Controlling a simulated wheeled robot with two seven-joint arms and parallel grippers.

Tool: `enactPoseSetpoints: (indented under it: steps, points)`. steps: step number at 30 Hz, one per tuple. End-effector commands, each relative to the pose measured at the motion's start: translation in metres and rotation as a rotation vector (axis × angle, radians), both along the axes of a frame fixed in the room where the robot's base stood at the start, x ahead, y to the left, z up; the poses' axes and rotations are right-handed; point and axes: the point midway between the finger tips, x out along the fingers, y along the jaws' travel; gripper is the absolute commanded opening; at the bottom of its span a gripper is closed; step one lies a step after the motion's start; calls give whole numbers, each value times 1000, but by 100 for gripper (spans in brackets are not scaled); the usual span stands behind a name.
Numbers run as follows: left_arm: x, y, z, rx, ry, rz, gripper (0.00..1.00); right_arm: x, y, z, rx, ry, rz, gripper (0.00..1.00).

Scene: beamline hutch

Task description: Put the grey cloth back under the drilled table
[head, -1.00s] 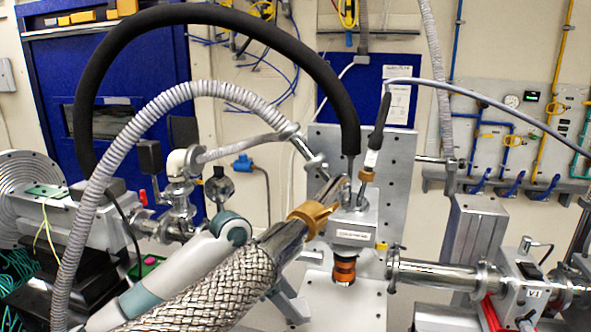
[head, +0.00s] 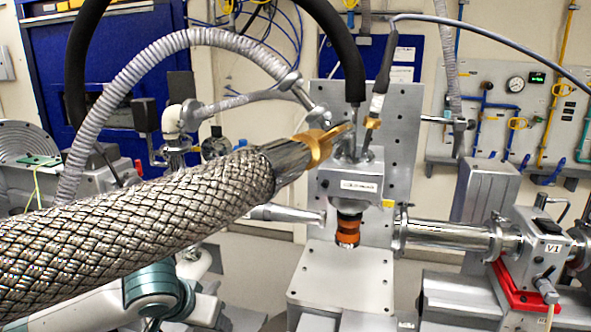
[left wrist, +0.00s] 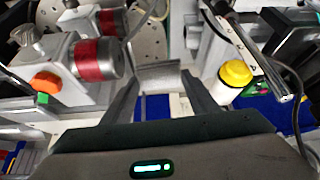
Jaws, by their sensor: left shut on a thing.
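In the left wrist view my left gripper (left wrist: 160,92) has its two dark fingers closed on a small grey piece (left wrist: 159,76), which looks like the grey cloth. Most of the piece is out of sight. A light grey surface with drilled holes (left wrist: 148,35) lies beyond the fingertips; I cannot tell whether it is the drilled table. In the head view only white and teal links of my arm show at the bottom left, and the gripper is hidden. My right gripper is in neither view.
A thick braided hose (head: 130,228) crosses the head view's left half. An upright drilled plate (head: 401,130) stands behind an instrument head (head: 350,186). A valve marked V1 (head: 541,250) is at right.

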Motion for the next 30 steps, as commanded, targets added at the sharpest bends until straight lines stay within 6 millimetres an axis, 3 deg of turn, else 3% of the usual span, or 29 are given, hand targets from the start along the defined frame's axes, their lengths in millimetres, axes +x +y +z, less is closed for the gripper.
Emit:
enactPoseSetpoints:
  steps: [3, 9, 23, 30]
  points:
    - [-12, 13, -9, 1, -2, 96, 33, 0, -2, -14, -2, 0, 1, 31]
    - [-22, 23, -11, -2, -1, 184, 33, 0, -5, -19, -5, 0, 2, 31]
    - [-24, 24, -13, -2, 1, 193, 33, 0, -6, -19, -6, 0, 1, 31]
    - [-27, 21, -36, -8, 6, 189, 33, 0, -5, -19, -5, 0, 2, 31]
